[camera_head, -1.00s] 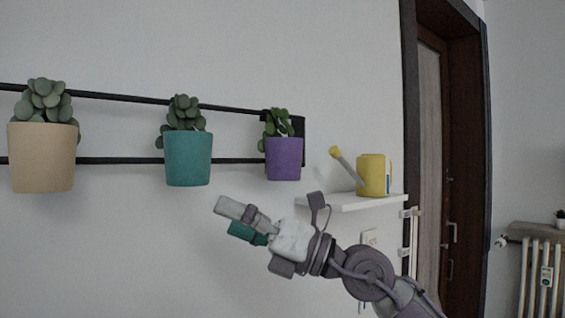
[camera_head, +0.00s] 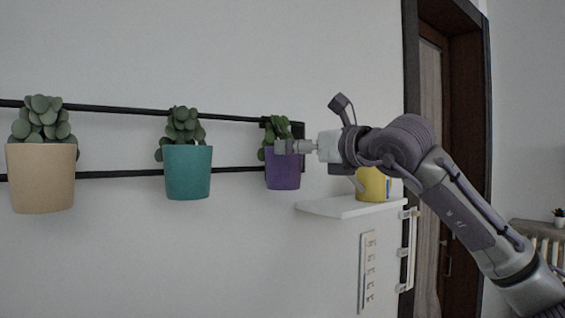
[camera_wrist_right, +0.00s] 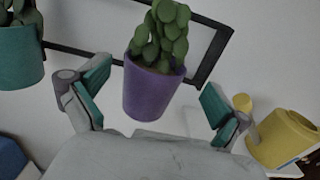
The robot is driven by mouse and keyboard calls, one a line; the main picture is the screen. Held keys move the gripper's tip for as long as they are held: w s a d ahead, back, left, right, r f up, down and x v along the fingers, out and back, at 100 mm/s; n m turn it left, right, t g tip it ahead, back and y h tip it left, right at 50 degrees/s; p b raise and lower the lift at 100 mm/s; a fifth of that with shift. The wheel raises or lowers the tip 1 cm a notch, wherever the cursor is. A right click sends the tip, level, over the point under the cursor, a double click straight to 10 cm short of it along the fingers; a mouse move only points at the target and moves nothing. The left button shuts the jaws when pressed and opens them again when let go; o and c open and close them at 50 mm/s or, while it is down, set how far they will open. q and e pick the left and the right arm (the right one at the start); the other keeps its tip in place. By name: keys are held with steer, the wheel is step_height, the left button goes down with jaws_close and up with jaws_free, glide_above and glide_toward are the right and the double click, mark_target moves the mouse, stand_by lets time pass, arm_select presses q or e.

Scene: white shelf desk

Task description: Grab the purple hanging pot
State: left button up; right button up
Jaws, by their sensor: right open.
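The purple hanging pot (camera_head: 283,172) hangs on a black rail frame and holds a green succulent. In the head view, my right gripper (camera_head: 284,147) overlaps the pot's upper right part. In the right wrist view, the purple pot (camera_wrist_right: 150,92) stands upright between the two spread teal-padded fingers of my right gripper (camera_wrist_right: 156,100). A gap shows on both sides of the pot, and the gripper is empty. Whether the fingertips reach around the pot's depth is hard to tell. My left gripper is out of view.
A teal pot (camera_head: 188,172) and a beige pot (camera_head: 41,180) hang further left on the rails (camera_head: 110,174). A white shelf (camera_head: 338,207) with a yellow watering can (camera_head: 371,186) lies below my right wrist. The wall below the pots is clear.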

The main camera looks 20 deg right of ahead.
steer(key=p+x, duration=0.4)
steer(key=x, duration=0.1)
steer(key=shift+w+a+r, duration=0.1)
steer(key=shift+w+a, duration=0.1)
steer(key=shift+a, duration=0.05)
steer(key=shift+w, duration=0.1)
steer(key=shift+c, duration=1)
steer(key=c, duration=1.4)
